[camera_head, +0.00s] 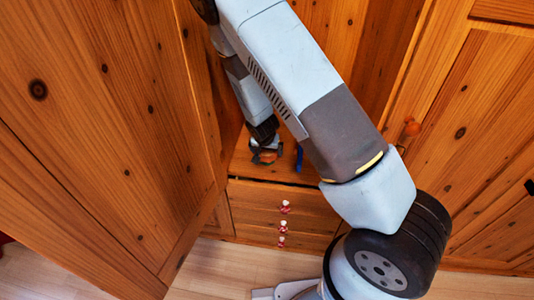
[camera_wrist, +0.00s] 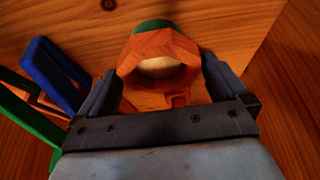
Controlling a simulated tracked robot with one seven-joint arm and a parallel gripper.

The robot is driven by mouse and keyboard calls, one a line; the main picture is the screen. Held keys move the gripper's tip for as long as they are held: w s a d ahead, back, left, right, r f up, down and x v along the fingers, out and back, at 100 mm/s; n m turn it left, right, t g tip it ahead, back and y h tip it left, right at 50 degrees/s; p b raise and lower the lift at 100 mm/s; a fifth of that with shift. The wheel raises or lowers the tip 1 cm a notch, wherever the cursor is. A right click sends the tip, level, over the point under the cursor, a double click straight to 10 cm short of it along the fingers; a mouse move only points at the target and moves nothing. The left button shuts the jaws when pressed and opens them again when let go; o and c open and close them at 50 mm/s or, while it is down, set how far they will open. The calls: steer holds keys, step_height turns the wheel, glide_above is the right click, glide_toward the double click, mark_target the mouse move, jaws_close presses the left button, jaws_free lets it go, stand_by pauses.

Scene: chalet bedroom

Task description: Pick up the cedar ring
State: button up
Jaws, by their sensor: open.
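The cedar ring (camera_wrist: 160,40) is an orange-brown, faceted wooden ring with a pale middle, seen at the top centre of the wrist view. A dark green part shows just behind its top edge. My gripper (camera_wrist: 158,78) is open, with one dark finger on each side of the ring's lower part. I cannot tell whether the fingers touch it. In the head view my gripper (camera_head: 265,143) is low inside the open wooden cupboard, at a small orange thing that is probably the ring (camera_head: 264,157). My arm hides part of the cupboard.
A blue piece (camera_wrist: 53,72) and a green frame (camera_wrist: 30,128) lie left of my gripper; the blue piece (camera_head: 299,157) also shows in the head view. An open door (camera_head: 100,110) stands close on the left. Drawers (camera_head: 260,200) with red-and-white knobs are below the shelf.

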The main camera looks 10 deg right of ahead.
steer(key=c, duration=0.8)
